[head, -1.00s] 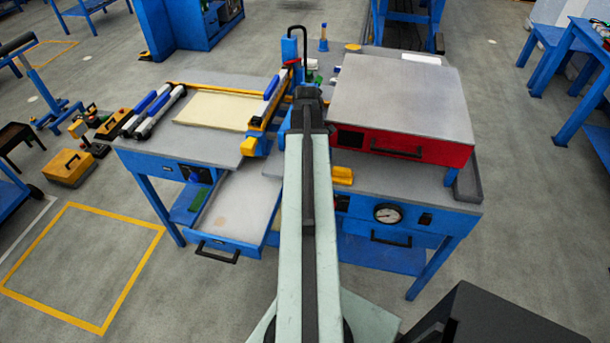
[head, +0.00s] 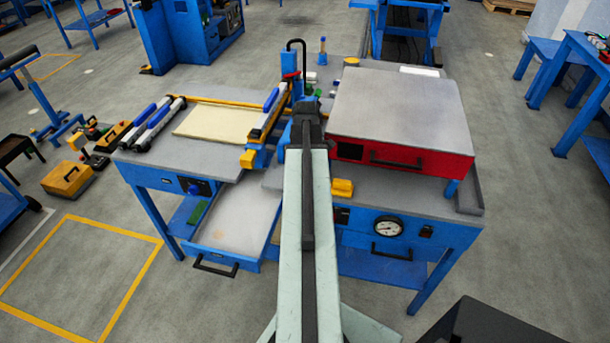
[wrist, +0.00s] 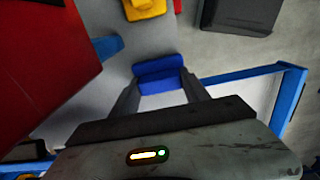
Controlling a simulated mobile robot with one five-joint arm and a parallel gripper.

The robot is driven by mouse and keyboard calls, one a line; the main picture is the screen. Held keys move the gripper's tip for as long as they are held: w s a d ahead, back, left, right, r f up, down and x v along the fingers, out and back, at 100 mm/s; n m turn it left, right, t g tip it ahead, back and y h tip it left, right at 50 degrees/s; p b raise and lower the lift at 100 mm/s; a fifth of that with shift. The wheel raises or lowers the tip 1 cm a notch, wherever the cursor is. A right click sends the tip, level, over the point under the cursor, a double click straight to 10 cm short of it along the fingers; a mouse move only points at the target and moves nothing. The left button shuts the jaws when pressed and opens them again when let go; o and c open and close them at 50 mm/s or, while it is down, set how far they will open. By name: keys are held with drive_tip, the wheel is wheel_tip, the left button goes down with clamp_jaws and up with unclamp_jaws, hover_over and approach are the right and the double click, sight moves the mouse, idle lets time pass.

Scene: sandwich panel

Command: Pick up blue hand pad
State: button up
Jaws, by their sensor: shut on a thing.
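The blue hand pad (wrist: 160,76) is in the wrist view, a small rounded blue block. My gripper (wrist: 160,88) has one finger at each side of it and is shut on it. The grey table top shows behind the pad; I cannot tell whether the pad touches it or is raised. In the head view my arm hides the gripper's fingers and the pad.
A yellow pad (head: 342,188) lies on the table's front part. A red press with a grey lid (head: 400,110) stands right of my arm. An open drawer (head: 240,215) juts out at the front left. White and blue rollers (head: 155,125) lie at the left.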

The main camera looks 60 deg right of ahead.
wheel_tip(320, 180, up, 18)
drive_tip(key=p, duration=1.7)
drive_tip(key=shift+f, duration=0.25)
